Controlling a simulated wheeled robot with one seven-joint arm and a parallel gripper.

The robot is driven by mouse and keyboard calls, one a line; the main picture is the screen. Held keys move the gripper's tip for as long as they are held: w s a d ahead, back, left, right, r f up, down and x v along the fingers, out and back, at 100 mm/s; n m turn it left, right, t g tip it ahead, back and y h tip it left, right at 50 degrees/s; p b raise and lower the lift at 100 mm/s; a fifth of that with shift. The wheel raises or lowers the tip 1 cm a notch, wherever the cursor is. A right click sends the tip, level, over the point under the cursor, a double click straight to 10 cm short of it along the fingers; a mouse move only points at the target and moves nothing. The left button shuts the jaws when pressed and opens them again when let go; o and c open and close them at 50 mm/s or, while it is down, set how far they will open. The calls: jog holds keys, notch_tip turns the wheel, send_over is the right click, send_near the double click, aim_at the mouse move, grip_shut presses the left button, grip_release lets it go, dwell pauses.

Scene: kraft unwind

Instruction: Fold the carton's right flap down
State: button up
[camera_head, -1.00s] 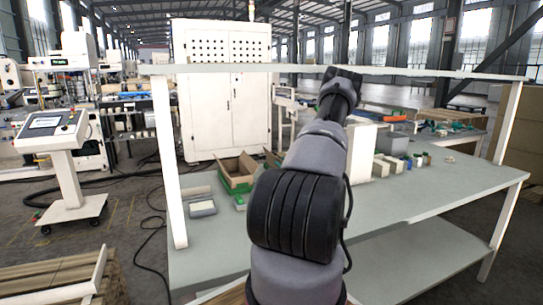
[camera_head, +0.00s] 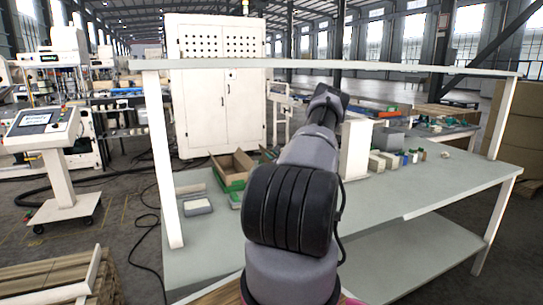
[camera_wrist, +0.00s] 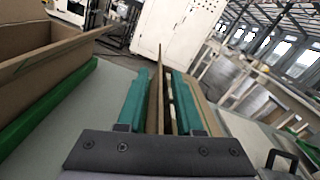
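The brown carton (camera_head: 232,163) stands open on the grey table, with green along its base, left of my arm in the head view. It also shows at the left of the wrist view (camera_wrist: 35,38), with a flap (camera_wrist: 75,45) sticking out. My gripper (camera_wrist: 163,98) shows in the wrist view with its two teal fingers apart. A thin brown cardboard panel stands on edge between the fingers, closer to the left one. I cannot tell whether it touches them or which flap it is. More cardboard lies just right of the right finger. The head view hides my fingertips behind the arm.
A white upright block (camera_head: 355,150) and several small boxes (camera_head: 385,160) stand right of my arm. A shelf (camera_head: 320,66) spans above the table (camera_head: 400,195). The table's front right is clear.

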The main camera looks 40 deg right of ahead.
jog(key=shift+w, duration=0.1)
grip_shut()
dwell(1.4)
